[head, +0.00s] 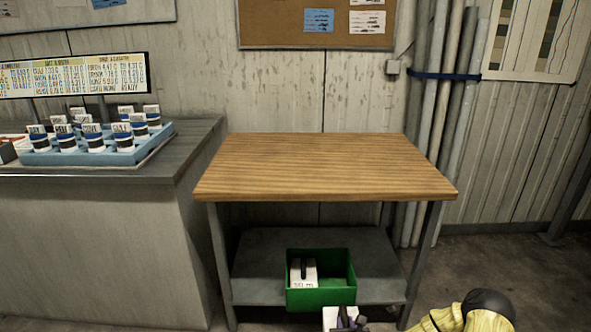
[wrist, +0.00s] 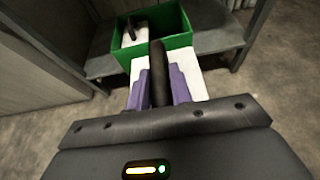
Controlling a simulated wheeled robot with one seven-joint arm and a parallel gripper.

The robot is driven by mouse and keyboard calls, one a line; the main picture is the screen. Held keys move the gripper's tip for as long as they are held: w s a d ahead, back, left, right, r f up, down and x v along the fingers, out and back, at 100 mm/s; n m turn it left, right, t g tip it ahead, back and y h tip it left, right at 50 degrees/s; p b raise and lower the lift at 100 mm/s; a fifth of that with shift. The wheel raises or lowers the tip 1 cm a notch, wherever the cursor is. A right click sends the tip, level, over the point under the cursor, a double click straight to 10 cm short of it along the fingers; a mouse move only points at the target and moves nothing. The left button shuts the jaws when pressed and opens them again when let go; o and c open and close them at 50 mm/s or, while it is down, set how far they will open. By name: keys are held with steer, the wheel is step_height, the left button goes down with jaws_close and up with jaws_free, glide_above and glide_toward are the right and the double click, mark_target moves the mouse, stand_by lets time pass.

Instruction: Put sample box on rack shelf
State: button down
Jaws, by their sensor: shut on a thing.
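My gripper (wrist: 158,88) has two purple fingers shut on the dark upright handle (wrist: 157,65) of a white sample box (wrist: 194,84). In the head view, my gripper (head: 347,319) and the held box (head: 331,318) show at the bottom edge, in front of the table's lower shelf (head: 270,245). The box's lower part is hidden or cut off. A green bin (head: 321,300) stands on that grey shelf. Inside its left side is another white box (head: 298,281) with a dark handle, marked "50 m". The bin also shows ahead of my gripper in the wrist view (wrist: 180,40).
The bare wooden tabletop (head: 325,165) lies above the shelf, with metal legs (head: 222,265) at the sides. A grey counter (head: 110,250) stands at left with a blue tray (head: 100,150) of several labelled containers. The bin's right side looks empty.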

steer(key=s+r+p, duration=0.2)
steer(key=r+p, duration=1.3)
steer(key=r, duration=0.2)
steer(key=s+r+p, duration=0.1)
steer(key=r+p, duration=1.5)
steer(key=r, duration=0.1)
steer(key=shift+s, duration=0.35)
steer(key=s+f, duration=0.6)
steer(key=f, duration=0.5)
steer(key=shift+d, duration=0.3)
steer(key=shift+f, duration=0.1)
